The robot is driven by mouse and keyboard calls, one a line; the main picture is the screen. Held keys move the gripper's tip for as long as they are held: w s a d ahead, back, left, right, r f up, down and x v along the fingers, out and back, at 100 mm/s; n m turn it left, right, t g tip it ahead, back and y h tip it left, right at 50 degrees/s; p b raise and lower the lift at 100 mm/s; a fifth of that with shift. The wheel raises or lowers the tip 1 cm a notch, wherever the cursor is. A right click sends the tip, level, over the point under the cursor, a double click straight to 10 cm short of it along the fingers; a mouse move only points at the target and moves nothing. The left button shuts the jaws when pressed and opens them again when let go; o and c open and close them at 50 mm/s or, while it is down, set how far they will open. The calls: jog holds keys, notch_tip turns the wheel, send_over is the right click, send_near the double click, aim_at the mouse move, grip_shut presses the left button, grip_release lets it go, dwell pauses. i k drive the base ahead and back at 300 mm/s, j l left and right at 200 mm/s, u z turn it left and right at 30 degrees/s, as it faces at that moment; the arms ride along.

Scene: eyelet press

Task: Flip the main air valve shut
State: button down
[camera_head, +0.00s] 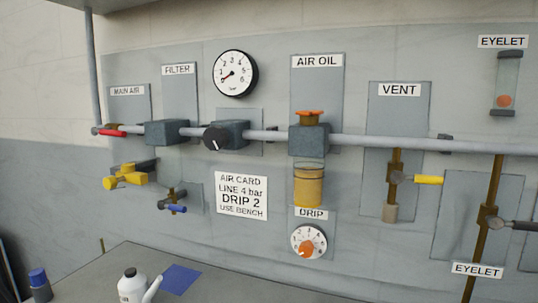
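The MAIN AIR label (128,91) is on a grey plate at the left of the wall panel. Below it, a red lever (112,132) sits at the left end of the horizontal pipe. The lever lies roughly along the pipe. A yellow-handled fitting (126,179) is lower, below the pipe; I cannot tell what it controls. The round gauge (235,73) has a red needle pointing to the lower left, near the low end. My gripper is not in view.
The FILTER block (167,132), black knob (215,138) and AIR OIL unit (309,140) are along the pipe. A blue-handled tap (173,207) is below the filter. A yellow VENT lever (428,180) sticks out right. A white bottle (132,287) stands on the bench (222,286).

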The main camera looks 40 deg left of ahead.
aim_at(95, 130)
jog(key=u, duration=1.75)
